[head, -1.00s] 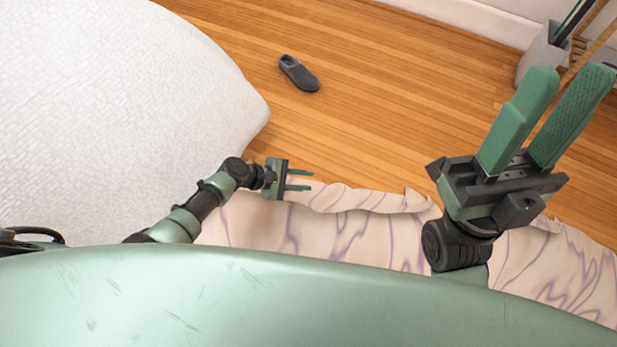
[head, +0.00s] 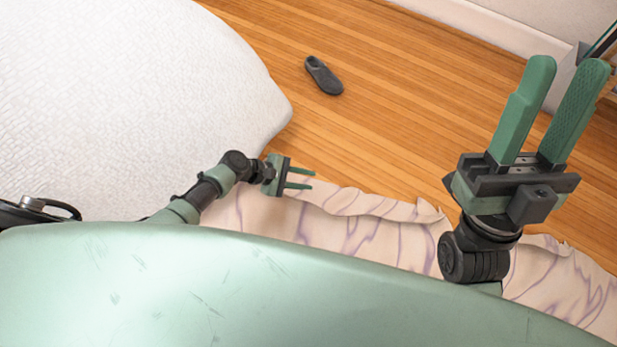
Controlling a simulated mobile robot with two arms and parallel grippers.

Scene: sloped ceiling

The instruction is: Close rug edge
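A cream rug with purple veining (head: 345,232) lies on the wood floor in the lower part of the head view. Its far edge is wavy and looks raised or curled, running from the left gripper toward the right. My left gripper (head: 313,179) is open and empty, over or just beyond the rug's far left edge; I cannot tell whether it touches. My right gripper (head: 567,75) is open and empty, pointing up the picture, high and close to the camera. It and its wrist hide part of the rug. My own green body hides the near part.
A large white textured surface (head: 130,90), perhaps a bed, fills the left side. A dark slipper (head: 323,76) lies on the wood floor (head: 420,110). A white wall base (head: 480,30) and a grey container (head: 566,72) are at the upper right. The middle floor is clear.

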